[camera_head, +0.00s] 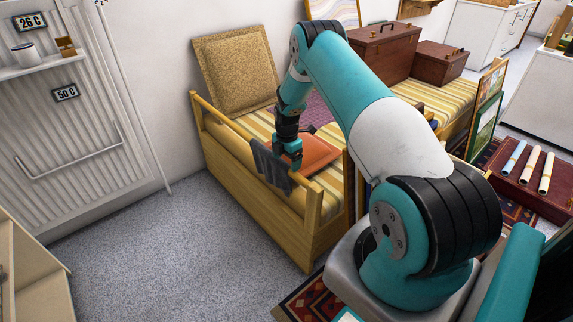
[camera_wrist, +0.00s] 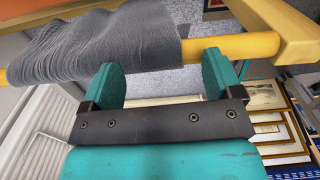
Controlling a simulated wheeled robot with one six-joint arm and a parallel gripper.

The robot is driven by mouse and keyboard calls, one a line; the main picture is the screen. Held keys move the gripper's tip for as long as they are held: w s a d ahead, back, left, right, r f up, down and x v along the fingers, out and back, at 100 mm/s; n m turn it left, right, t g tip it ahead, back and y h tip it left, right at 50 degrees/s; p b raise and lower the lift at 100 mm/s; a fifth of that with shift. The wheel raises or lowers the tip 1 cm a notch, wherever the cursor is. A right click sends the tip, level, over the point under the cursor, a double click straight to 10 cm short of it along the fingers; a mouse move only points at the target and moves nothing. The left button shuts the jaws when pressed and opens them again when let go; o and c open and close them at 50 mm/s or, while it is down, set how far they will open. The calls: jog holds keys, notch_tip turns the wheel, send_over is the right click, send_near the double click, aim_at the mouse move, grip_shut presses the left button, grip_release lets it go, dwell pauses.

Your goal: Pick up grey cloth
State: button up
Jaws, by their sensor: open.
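The grey cloth (camera_head: 270,165) hangs draped over the front wooden rail of the yellow-striped daybed in the head view. In the wrist view the cloth (camera_wrist: 100,42) is folded over the round yellow rail (camera_wrist: 232,48), with its right edge near the middle of the picture. My gripper (camera_head: 287,160) is above and beside the cloth at the rail. In the wrist view my gripper (camera_wrist: 160,80) is open. Its left finger is close under the cloth's lower edge, and its right finger is close to the bare rail. I cannot tell whether either finger touches.
A tan cushion (camera_head: 235,72) leans on the wall, and brown cases (camera_head: 385,50) stand on the far seat. Framed prints (camera_wrist: 283,115) show at lower right in the wrist view. The grey floor (camera_head: 150,250) at front left is clear.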

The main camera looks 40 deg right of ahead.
jog(key=shift+f, duration=0.3)
jog(key=shift+r, duration=0.15)
jog(key=shift+c, duration=0.9)
grip_shut()
notch_tip(320, 180, up, 12)
jog(key=p, duration=0.8)
